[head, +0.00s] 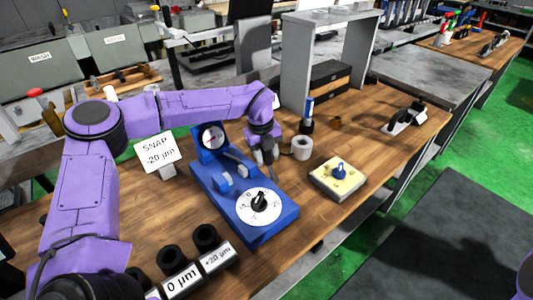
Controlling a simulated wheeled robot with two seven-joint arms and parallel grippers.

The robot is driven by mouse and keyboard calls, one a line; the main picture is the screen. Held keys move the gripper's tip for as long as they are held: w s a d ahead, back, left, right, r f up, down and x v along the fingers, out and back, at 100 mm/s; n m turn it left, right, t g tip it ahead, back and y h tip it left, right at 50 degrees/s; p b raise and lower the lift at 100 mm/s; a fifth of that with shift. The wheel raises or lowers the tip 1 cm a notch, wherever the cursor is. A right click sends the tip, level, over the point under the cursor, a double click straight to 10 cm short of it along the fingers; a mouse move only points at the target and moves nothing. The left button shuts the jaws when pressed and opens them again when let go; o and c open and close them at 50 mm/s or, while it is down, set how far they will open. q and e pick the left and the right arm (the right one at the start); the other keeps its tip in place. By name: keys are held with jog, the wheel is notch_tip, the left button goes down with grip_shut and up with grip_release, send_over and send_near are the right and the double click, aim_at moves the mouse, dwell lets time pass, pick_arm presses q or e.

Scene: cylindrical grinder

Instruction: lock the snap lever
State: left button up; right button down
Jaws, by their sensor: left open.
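The blue snap gauge (275,226) stands on the wooden bench, with a small round dial indicator (213,136) at its far end. A white disc (250,212) on its near end carries a black knob-like lever (260,201); I cannot tell whether it is locked. A sign reading "SNAP -20 µm" (158,152) stands left of the gauge. My left gripper (266,160) is open and points down at the gauge's far right side, beyond the black lever and apart from it. Whether its fingers touch the blue body is unclear. My right gripper is out of view.
A grey-white ring (301,148) sits just right of the left gripper. A yellow-topped box with a blue knob (338,174) lies farther right. Black rings (205,237) with labelled blocks stand at the front. A grey frame (296,70) rises behind. Bare wood lies right of the gauge.

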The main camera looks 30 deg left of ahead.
aim_at(272, 163)
pick_arm(q)
jog(key=shift+f, duration=0.15)
grip_shut()
jog(key=shift+d, duration=0.1)
jog(key=d+y+b, duration=0.1)
jog(key=t+y+b, duration=0.1)
jog(key=s+d+y+b, duration=0.1)
jog(key=shift+d+r+t+b, duration=0.25)
jog(key=shift+d+t+b, duration=0.1)
jog(key=shift+t, duration=0.05)
jog(key=shift+s+d+r+t+y+b, duration=0.1)
jog(key=shift+s+d+t+y+b, duration=0.2)
jog(key=shift+d+y+b, duration=0.4)
jog(key=shift+s+d+t+y+b, duration=0.25)
jog(key=shift+d+y+b, duration=0.15)
jog(key=shift+y+b, duration=0.45)
